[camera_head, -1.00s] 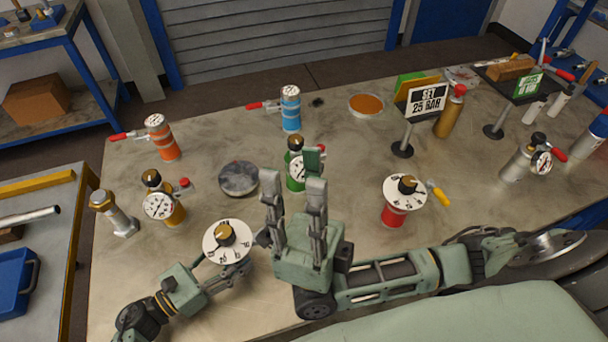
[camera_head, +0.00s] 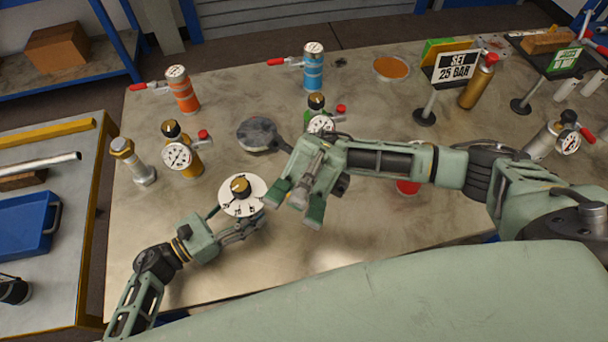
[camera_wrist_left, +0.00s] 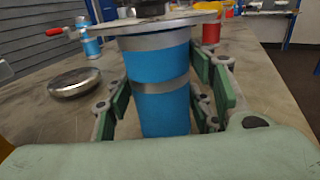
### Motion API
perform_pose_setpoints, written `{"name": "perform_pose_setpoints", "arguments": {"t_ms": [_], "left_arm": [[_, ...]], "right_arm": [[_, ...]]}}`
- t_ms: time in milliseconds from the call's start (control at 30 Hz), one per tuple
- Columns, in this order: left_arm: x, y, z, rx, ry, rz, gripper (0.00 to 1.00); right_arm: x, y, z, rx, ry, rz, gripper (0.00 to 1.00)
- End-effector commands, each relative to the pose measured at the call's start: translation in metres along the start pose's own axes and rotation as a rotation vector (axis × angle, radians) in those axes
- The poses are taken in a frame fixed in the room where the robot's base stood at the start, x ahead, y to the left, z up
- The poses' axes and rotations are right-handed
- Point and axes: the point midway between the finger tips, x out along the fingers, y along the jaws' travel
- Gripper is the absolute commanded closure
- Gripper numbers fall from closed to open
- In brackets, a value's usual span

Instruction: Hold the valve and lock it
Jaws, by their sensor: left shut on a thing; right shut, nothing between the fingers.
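The valve is a blue vessel (camera_wrist_left: 160,88) with a grey band and a flanged top. In the head view its white dial plate (camera_head: 257,187) with a black-and-gold knob (camera_head: 240,187) faces up. My left gripper (camera_head: 254,224) is shut around the blue body, which stands between its green finger pads in the left wrist view. My right gripper (camera_head: 298,202) is shut and empty, just right of the dial, with its fingertips toward the front of the table. Whether it touches the dial plate I cannot tell.
A dark round disc (camera_head: 258,135) lies behind the dial. A yellow gauge valve (camera_head: 190,164), a green one (camera_head: 315,103) and a red vessel (camera_head: 408,187), mostly hidden by my right arm, stand nearby. A "SET 25 BAR" sign (camera_head: 455,66) stands behind. The front table is clear.

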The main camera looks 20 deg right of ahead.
Motion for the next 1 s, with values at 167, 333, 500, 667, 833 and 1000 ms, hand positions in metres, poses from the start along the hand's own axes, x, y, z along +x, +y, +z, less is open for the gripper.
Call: {"name": "perform_pose_setpoints", "arguments": {"t_ms": [167, 333, 500, 667, 833, 1000], "left_arm": [[0.0, 0.0, 0.0, 0.0, -0.001, 0.001, 1.0], [0.0, 0.0, 0.0, 0.0, -0.001, 0.001, 1.0], [0.0, 0.0, 0.0, 0.0, 0.0, 0.001, 1.0], [0.0, 0.001, 0.0, 0.0, 0.0, 0.001, 1.0], [0.0, 0.001, 0.0, 0.0, 0.0, 0.001, 1.0], [0.0, 0.001, 0.0, 0.0, 0.0, 0.001, 1.0]], "right_arm": [[-0.057, -0.026, 0.01, 0.018, 0.071, -0.42, 1.0], [-0.13, -0.026, 0.02, 0.068, 0.091, -0.803, 1.0], [-0.205, 0.001, 0.028, 0.14, 0.06, -1.143, 1.0], [-0.255, 0.034, 0.029, 0.205, 0.012, -1.362, 1.0], [-0.28, 0.054, 0.027, 0.245, -0.022, -1.472, 1.0], [-0.283, 0.045, 0.024, 0.255, -0.026, -1.492, 1.0]]}}
